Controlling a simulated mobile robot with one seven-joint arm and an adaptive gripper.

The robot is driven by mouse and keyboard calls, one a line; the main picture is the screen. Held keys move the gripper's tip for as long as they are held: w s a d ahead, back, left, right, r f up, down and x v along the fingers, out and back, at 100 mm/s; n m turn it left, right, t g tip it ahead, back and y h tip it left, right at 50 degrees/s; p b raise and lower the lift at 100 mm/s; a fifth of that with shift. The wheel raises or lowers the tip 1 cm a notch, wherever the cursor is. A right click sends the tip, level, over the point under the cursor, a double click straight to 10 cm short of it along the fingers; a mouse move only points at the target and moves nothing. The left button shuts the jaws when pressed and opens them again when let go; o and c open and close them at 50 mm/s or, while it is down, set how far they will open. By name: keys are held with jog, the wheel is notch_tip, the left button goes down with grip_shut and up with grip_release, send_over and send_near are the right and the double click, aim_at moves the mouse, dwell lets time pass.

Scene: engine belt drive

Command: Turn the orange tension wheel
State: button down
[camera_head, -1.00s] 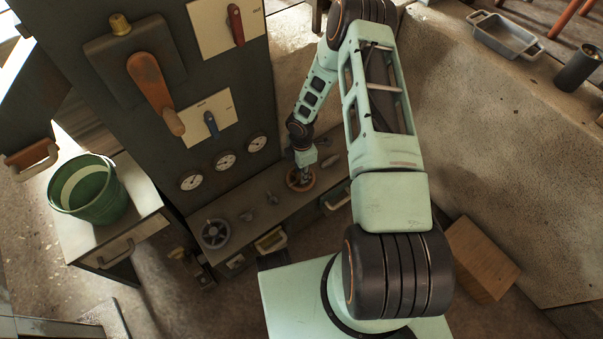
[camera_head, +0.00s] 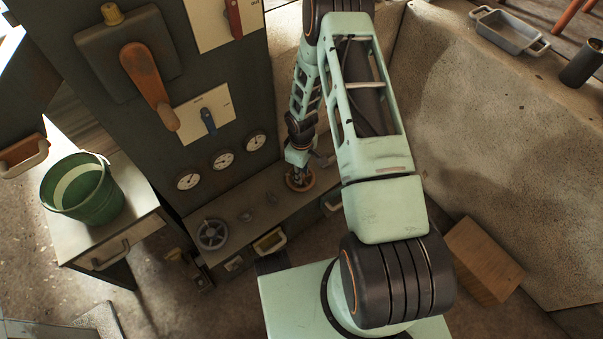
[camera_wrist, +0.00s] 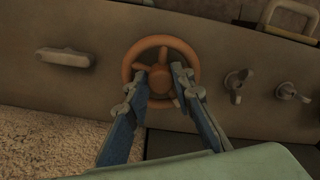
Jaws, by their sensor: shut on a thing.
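The orange tension wheel (camera_head: 300,179) lies flat on the grey ledge at the foot of the dark panel, in the head view just below my wrist. In the wrist view the wheel (camera_wrist: 161,40) shows its round rim, spokes and hub. My gripper (camera_wrist: 164,76) reaches down onto the wheel with one finger on each side of the hub, inside the rim. The gripper (camera_head: 299,175) is shut on the wheel. The fingertips partly hide the spokes, so exact contact is hard to see.
A dark grey handwheel (camera_head: 211,234) and small knobs (camera_head: 246,216) sit on the ledge to the left. The panel carries several gauges (camera_head: 222,159) and levers (camera_head: 148,75). A green bucket (camera_head: 84,190) stands on a cabinet at left. A stone wall (camera_head: 490,130) is on the right.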

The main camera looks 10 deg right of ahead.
jog(key=m+b, duration=0.1)
jog(key=m, duration=0.5)
jog(key=shift+a+m, duration=0.1)
jog(key=shift+m, duration=0.3)
dwell(0.4)
jog(key=c, duration=1.9)
grip_release()
jog(key=shift+c, duration=0.2)
jog(key=shift+r, duration=0.15)
notch_tip(320, 180, up, 12)
